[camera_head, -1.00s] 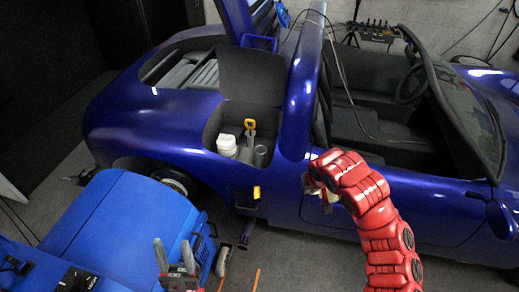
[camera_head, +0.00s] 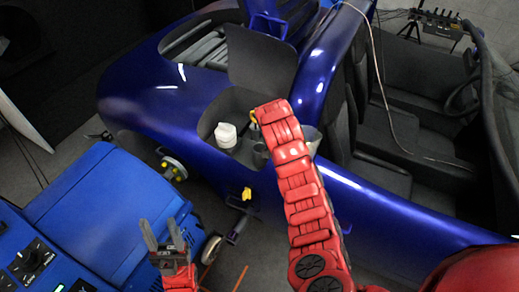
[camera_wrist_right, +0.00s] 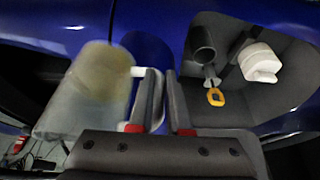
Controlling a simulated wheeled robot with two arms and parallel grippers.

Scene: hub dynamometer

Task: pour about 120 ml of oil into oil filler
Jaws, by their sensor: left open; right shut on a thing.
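My right gripper (camera_wrist_right: 163,76) is shut on the white handle of a translucent jug (camera_wrist_right: 88,90) with yellowish oil in it. In the head view the jug (camera_head: 311,138) shows partly behind my red right arm, beside the open bay; that gripper is hidden there. A dark upright tube, apparently the oil filler (camera_head: 260,156), stands in the bay; in the wrist view the tube (camera_wrist_right: 203,42) is right of the jug, apart from it. A yellow dipstick handle (camera_wrist_right: 215,97) and a white container (camera_head: 226,136) are beside it. My left gripper (camera_head: 163,228) is open and empty at lower left.
The blue car body (camera_head: 165,95) surrounds the bay, with a raised dark lid (camera_head: 260,60) behind it. A blue machine (camera_head: 85,210) stands at lower left. A wheel hub (camera_head: 173,168) and a small yellow-topped part (camera_head: 247,194) are in front of the car.

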